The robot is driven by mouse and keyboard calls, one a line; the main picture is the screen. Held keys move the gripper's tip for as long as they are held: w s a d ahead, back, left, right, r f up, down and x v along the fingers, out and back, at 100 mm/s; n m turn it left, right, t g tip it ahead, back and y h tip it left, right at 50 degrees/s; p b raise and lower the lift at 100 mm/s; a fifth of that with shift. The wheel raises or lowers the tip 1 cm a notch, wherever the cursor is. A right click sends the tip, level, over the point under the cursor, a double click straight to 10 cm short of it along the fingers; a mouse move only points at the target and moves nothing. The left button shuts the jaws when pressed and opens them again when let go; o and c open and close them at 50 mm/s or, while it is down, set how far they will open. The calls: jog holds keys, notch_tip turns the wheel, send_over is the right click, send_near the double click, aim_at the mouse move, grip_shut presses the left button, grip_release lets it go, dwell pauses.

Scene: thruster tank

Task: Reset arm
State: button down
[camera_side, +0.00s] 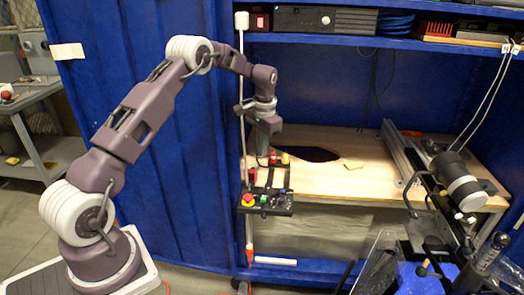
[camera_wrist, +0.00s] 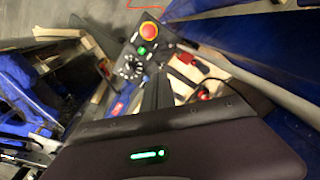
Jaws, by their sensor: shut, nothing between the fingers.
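My arm reaches from its base at the left toward the blue cabinet, and my gripper (camera_side: 263,158) hangs pointing down in front of the wooden shelf. It is shut and empty. The wrist view shows its dark fingers (camera_wrist: 157,88) close together in the middle. Below it in the side view is a black control panel (camera_side: 270,204) with a red emergency button on a yellow ring (camera_side: 248,200) and a green button. The wrist view shows the red button (camera_wrist: 149,31), green button (camera_wrist: 142,50) and a dial (camera_wrist: 131,67) beyond the fingertips. The gripper appears apart from the panel.
The wooden shelf (camera_side: 340,180) behind the gripper holds a dark patch and a small pale piece. A white vertical pole (camera_side: 242,90) stands close by. Metal rails and a dark-and-white cylinder (camera_side: 458,180) are at the right. The blue upper shelf (camera_side: 390,43) holds equipment.

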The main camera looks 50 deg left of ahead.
jog(key=s+d+r+t, duration=0.1)
jog(key=s+d+r, duration=0.55)
jog(key=r, duration=0.35)
jog(key=s+d+r+t, duration=0.2)
jog(key=s+d+r, duration=0.4)
jog(key=r, duration=0.4)
jog(key=s+d+t, duration=0.1)
jog(key=s+d, duration=0.4)
jog(key=s, duration=0.6)
jog(key=s+d+t+h, duration=0.1)
jog(key=s+d, duration=0.4)
jog(key=s, duration=0.7)
jog(key=shift+r+m, duration=0.2)
jog(key=shift+m, duration=0.1)
